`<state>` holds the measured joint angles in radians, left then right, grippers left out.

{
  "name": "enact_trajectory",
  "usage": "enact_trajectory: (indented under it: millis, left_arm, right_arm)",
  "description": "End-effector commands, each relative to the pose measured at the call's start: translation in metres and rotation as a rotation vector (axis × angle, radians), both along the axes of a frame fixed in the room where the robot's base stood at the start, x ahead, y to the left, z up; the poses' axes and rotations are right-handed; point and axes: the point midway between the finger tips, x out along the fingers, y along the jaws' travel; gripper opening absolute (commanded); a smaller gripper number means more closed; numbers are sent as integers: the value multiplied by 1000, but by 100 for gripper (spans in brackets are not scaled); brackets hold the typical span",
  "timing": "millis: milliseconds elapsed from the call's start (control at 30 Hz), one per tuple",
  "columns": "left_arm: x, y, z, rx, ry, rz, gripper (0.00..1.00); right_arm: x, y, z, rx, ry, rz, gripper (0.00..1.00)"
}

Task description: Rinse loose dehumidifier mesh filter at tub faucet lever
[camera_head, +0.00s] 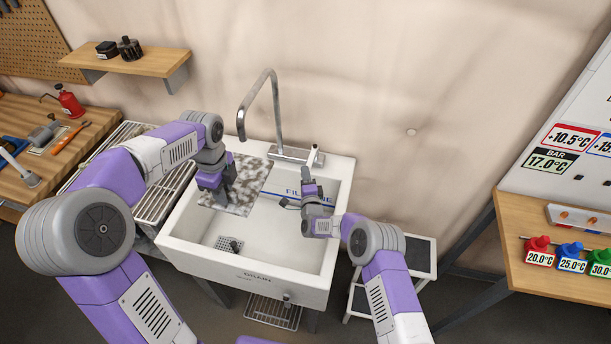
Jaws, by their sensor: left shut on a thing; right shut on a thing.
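The mesh filter (248,178) is a flat grey-brown mottled panel in the left part of the white tub (345,180). My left gripper (226,197) is shut on it, with the jaws hiding part of its surface. The silver faucet (277,110) stands at the tub's back rim, its spout curving left above the filter. No water stream is visible. The faucet lever (315,152) is at the right end of the faucet base. My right gripper (311,178) is just below the lever and shut on it; the exact contact is small and partly hidden.
A wire drying rack (150,205) is left of the tub, beside a wooden workbench (70,120) with tools. A shelf (140,62) hangs above. A step stool (420,250) stands right of the tub, with another bench (560,225) farther right. The tub floor's middle is clear.

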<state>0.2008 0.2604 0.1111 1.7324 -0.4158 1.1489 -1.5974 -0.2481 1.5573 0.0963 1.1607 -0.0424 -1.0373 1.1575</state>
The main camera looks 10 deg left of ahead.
Motion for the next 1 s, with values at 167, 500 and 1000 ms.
enact_trajectory:
  millis: [167,500,1000]
  left_arm:
    - [0,0,0,0,-1,0,0]
    - [0,0,0,0,-1,0,0]
    - [0,0,0,0,-1,0,0]
  right_arm:
    - [0,0,0,0,0,0,0]
    - [1,-15,1,-1,-1,77,0]
    - [3,-43,1,2,-2,288,0]
